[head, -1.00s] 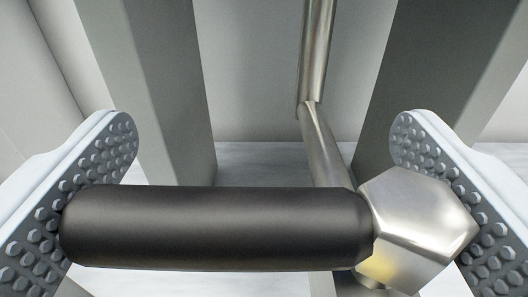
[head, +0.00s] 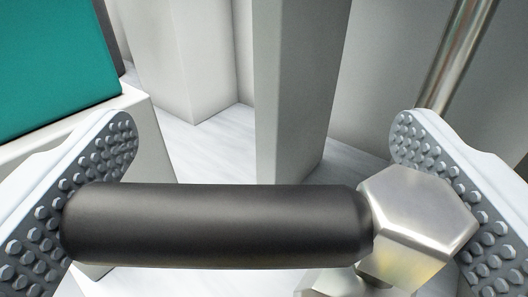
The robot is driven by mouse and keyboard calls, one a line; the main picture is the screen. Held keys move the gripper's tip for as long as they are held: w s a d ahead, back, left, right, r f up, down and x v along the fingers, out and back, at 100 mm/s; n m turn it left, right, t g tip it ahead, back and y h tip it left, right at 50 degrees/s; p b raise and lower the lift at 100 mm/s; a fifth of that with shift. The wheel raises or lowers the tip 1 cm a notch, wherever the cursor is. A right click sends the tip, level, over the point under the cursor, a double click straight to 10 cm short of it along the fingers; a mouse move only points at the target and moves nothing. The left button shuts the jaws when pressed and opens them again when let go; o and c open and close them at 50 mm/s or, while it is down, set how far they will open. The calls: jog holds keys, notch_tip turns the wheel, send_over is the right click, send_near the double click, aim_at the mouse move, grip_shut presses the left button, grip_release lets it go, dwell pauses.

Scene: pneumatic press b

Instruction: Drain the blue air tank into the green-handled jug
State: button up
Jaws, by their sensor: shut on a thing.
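My gripper (head: 265,215) is shut on a black-gripped handle (head: 215,225), with one studded finger pad at each end of it. The handle lies crosswise, nearly level in the picture. Its right end is a bright metal hex piece (head: 415,225) beside the right pad. Part of another metal fitting (head: 340,284) shows below the handle; how the two join is hidden. Neither the blue air tank nor the green-handled jug can be made out in this view.
A teal panel (head: 50,60) on a pale grey body (head: 130,130) stands at upper left. A grey post (head: 295,90) rises behind the handle. A shiny metal pipe (head: 460,50) runs up at right. Pale floor (head: 210,150) shows between them.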

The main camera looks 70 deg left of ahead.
jog(key=shift+s+d+n+g+y, duration=0.1)
jog(key=shift+d+n+g+y, duration=0.1)
jog(key=shift+n+g, duration=0.75)
jog(key=shift+s+d+n+g+y, duration=0.1)
jog(key=shift+d+n+g, duration=0.3)
jog(key=shift+g, duration=0.9)
jog(key=shift+s+d+n+g+y, duration=0.1)
jog(key=shift+n+g, duration=0.75)
jog(key=shift+g, duration=0.3)
jog(key=o, duration=1.1)
jog(key=shift+o, duration=0.2)
jog(key=w+d, duration=0.2)
jog(key=d, duration=1.5)
jog(key=shift+d, duration=0.15)
